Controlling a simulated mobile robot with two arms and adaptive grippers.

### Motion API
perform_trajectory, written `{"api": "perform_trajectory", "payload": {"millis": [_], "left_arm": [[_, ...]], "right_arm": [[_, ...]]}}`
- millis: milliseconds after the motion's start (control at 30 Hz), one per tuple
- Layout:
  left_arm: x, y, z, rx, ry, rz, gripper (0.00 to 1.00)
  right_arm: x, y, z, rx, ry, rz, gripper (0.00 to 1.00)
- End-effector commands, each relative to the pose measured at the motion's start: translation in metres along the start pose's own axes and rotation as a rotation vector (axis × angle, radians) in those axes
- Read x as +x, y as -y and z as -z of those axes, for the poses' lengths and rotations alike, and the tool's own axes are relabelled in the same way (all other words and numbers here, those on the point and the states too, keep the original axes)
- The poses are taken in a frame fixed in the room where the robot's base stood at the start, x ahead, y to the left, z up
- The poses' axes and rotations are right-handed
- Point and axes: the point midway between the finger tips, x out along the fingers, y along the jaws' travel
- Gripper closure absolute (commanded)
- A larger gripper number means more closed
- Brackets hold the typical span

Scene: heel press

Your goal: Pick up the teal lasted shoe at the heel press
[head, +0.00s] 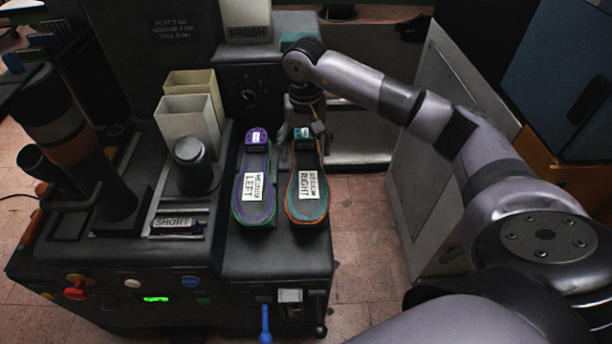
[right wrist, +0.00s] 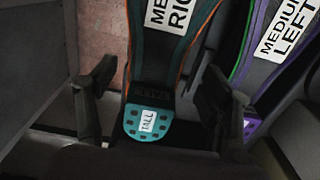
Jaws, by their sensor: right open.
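The teal lasted shoe (head: 308,205) lies on the dark press bench, with an orange edge and a white label reading RIGHT. Its teal heel end, with a small TALL label (right wrist: 148,121), points to the far side, toward my right gripper. My right gripper (head: 303,128) is open at that heel end. In the right wrist view the fingers (right wrist: 158,78) stand on either side of the shoe's heel, with gaps visible between them and the shoe. The gripper partly hides the heel in the head view. My left gripper is not in view.
A purple lasted shoe (head: 253,200) labelled MEDIUM LEFT lies close beside the teal one, to its left. Cream bins (head: 188,118), a dark round post (head: 195,165) and a SHORT-labelled piece (head: 174,223) are further left.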

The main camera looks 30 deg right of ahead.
Motion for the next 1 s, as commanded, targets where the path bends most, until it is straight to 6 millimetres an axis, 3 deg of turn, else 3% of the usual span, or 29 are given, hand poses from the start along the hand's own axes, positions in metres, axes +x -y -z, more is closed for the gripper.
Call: {"api": "perform_trajectory", "payload": {"millis": [100,367,633,1000], "left_arm": [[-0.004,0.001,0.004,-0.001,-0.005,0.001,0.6],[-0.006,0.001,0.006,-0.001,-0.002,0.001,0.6],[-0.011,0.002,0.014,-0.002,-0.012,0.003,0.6],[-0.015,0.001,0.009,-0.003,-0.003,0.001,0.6]], "right_arm": [[0.022,0.0,-0.001,-0.001,0.002,0.0,0.27],[0.04,-0.001,0.0,0.0,0.001,0.001,0.27],[0.079,-0.003,-0.001,0.001,0.003,0.0,0.27],[0.086,-0.002,-0.001,-0.001,0.0,0.002,0.29]]}}
